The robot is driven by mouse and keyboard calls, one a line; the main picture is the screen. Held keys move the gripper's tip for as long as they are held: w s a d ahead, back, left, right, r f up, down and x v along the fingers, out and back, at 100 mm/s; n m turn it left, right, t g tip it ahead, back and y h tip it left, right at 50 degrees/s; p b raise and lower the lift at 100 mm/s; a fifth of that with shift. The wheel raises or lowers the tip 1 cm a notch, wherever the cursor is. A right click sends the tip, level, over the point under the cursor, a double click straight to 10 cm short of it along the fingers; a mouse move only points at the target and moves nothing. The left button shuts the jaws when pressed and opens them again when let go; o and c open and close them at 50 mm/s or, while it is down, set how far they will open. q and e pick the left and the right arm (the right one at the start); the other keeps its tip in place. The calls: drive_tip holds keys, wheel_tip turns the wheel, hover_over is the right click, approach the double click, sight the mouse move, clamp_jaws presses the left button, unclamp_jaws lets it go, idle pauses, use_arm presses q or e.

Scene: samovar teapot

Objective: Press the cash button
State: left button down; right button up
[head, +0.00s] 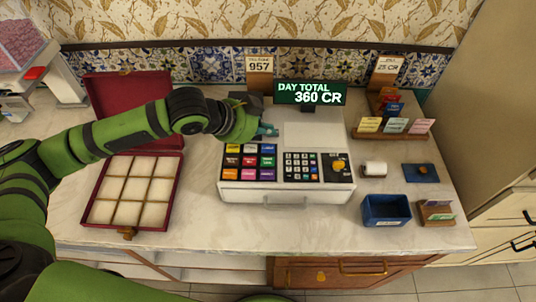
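The cash register (284,196) stands on the counter. Its display (310,93) reads "DAY TOTAL 360 CR". A block of coloured keys (250,161) is on its left, and a small dark number pad (300,165) is right of that. A large yellow-orange button (338,164) sits on a dark panel at the right; the labels are too small to read, so I cannot tell which button is cash. My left gripper (268,131) is over the register's back left part, behind the coloured keys; its fingers are too small to judge. My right gripper is not in view.
An open red box (128,234) with empty compartments lies left of the register. To the right are a paper roll (374,169), a blue bin (386,210), a dark blue pad (421,173) and a card rack (395,126).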

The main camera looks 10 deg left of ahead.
sight(266, 150)
use_arm(q)
wheel_tip(266, 150, down, 2)
drive_tip(key=shift+f+b, duration=0.1)
drive_tip(key=shift+b, duration=0.5)
drive_tip(key=shift+f, duration=0.85)
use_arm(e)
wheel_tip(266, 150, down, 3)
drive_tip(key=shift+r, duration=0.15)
use_arm(q)
drive_tip(key=shift+f, duration=0.1)
drive_tip(key=shift+f, duration=0.35)
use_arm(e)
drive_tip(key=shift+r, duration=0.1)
